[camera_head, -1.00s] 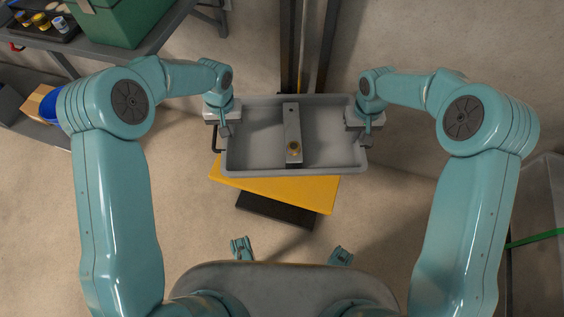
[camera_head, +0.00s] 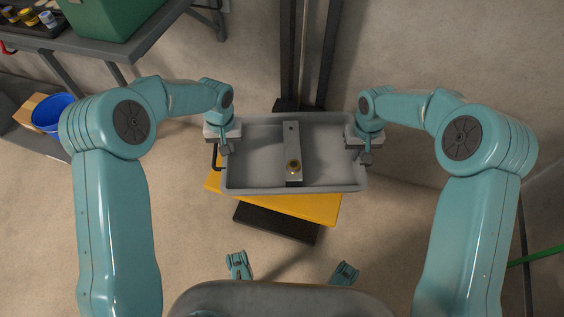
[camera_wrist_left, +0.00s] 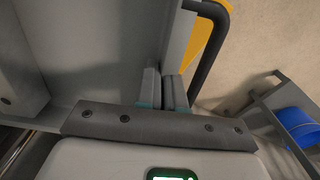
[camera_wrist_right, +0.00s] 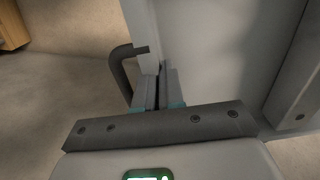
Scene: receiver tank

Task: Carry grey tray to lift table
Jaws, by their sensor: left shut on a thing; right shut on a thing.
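The grey tray (camera_head: 258,184) is a shallow rectangular tub, held roughly level in front of me. My left gripper (camera_head: 225,147) is shut on the tray's left wall, beside a black handle (camera_wrist_left: 208,60). My right gripper (camera_head: 366,155) is shut on the right wall; a dark handle (camera_wrist_right: 122,75) shows there in the right wrist view. The yellow top of the lift table (camera_head: 300,206) shows below the tray, slightly turned, over a dark base (camera_head: 275,223). The tray hides much of it; I cannot tell whether they touch.
A dark upright mast (camera_head: 308,60) stands behind the tray. At the upper left a grey bench (camera_head: 120,52) carries a green box (camera_head: 112,15); a blue bucket (camera_head: 52,112) sits lower. A green strip (camera_head: 540,255) is at the right. The floor around the table is open.

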